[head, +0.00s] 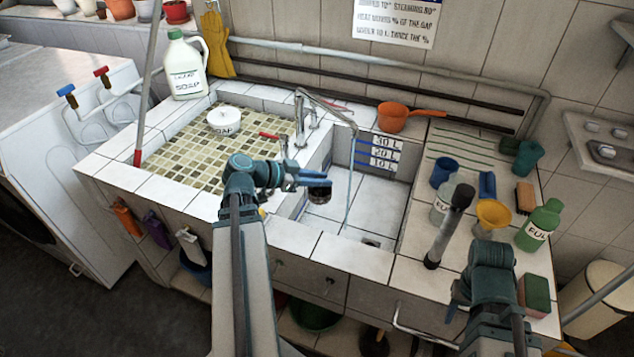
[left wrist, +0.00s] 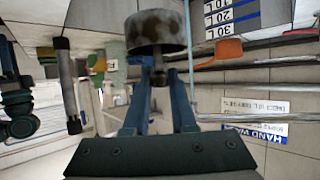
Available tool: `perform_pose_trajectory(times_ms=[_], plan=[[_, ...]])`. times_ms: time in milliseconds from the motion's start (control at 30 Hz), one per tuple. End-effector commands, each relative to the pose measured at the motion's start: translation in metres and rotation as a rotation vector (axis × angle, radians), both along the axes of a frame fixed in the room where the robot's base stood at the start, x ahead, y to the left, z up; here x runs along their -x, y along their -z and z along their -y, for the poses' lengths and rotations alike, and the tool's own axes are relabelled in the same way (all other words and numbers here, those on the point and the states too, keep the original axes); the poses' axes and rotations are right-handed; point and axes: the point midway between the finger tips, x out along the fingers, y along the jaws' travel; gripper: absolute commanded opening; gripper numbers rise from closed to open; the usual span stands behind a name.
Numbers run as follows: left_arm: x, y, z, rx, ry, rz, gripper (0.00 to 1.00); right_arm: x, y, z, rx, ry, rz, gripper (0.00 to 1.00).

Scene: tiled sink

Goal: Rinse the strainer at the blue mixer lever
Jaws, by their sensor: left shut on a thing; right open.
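My left gripper (head: 318,180) is shut on the strainer (head: 320,194), a small dark round cup, and holds it above the left side of the white sink basin (head: 322,229). In the left wrist view the strainer (left wrist: 157,32) has a mottled brown side and sits at the fingertips. A thin stream (head: 350,185) falls from the spout (head: 328,108) into the basin, right of the strainer and apart from it. A red lever (head: 269,136) shows at the mixer; I cannot make out a blue one there. My right gripper (head: 458,303) is open over the right counter.
A soap jug (head: 187,66) and white soap tub (head: 224,120) stand left. An orange dipper (head: 397,116) lies behind the basin. A dark-handled tool (head: 450,225), yellow funnel (head: 492,216), green bottle (head: 539,226) and sponge (head: 534,294) crowd the right counter.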

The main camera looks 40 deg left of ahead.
Motion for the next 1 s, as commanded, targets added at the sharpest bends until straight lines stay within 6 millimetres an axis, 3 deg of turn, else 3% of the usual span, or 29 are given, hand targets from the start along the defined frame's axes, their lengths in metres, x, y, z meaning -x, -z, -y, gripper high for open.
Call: perform_pose_trajectory(times_ms=[1000], plan=[[-0.097,0.02,-0.001,0.0,0.001,0.0,0.0,0.0,0.02,0.0,0.0,0.0,0.0,0.47]])
